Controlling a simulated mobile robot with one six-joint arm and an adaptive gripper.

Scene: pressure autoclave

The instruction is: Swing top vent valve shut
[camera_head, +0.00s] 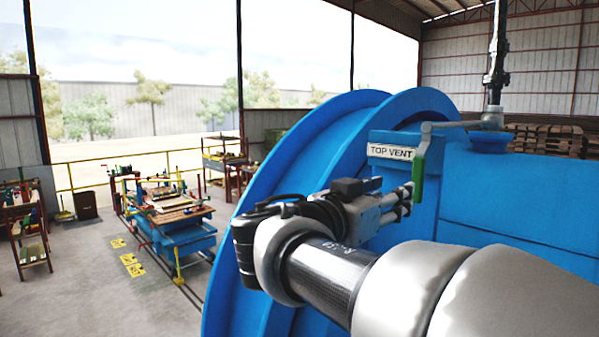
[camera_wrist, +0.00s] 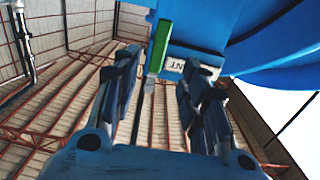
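The top vent valve's grey lever (camera_head: 455,125) runs left from the pipe fitting (camera_head: 493,117), and its green handle (camera_head: 419,178) hangs down at the lever's left end. The handle is just right of the white TOP VENT label (camera_head: 390,152). My gripper (camera_head: 408,197) is at the lower part of the handle, its fingers pointing right. In the wrist view, my gripper (camera_wrist: 160,72) is open, with one finger on each side. The green handle (camera_wrist: 158,47) lies between and beyond the fingertips, closer to the left one. Contact cannot be told.
The blue autoclave body (camera_head: 490,215) and its large round flange (camera_head: 300,150) lie close behind and below my arm. A vertical pipe (camera_head: 496,55) rises above the valve.

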